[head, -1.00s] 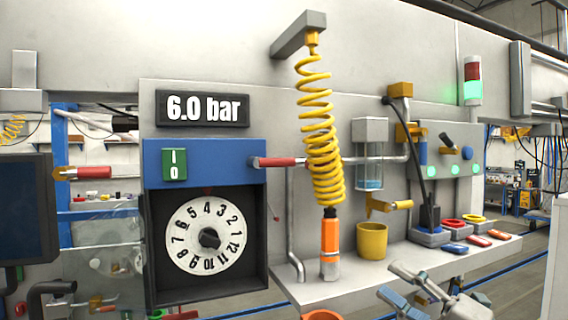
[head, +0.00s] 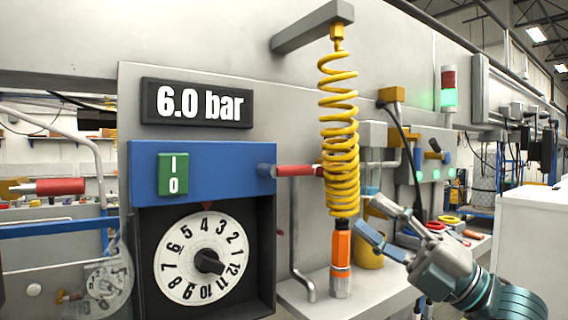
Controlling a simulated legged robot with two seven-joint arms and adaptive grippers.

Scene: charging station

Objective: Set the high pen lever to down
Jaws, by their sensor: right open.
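No lever is labelled as the high pen lever, so I cannot tell for certain which one it is. A red-handled lever (head: 298,170) lies level, sticking out right from the blue box; its tip is close to the yellow coil. Another red-handled lever (head: 60,187) lies level at the left edge. A small black-handled lever (head: 433,146) shows tilted on the back panel. My right gripper (head: 371,216) is open and empty, in front of the shelf and right of the orange tool. It is apart from all these levers. My left gripper is not in view.
A yellow coiled hose (head: 340,130) hangs with an orange tool (head: 342,250) at its lower end. A dial (head: 185,262) sits below the blue box (head: 225,155). A yellow cup (head: 370,254) is partly hidden behind my right gripper. A white cabinet (head: 540,240) stands at right.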

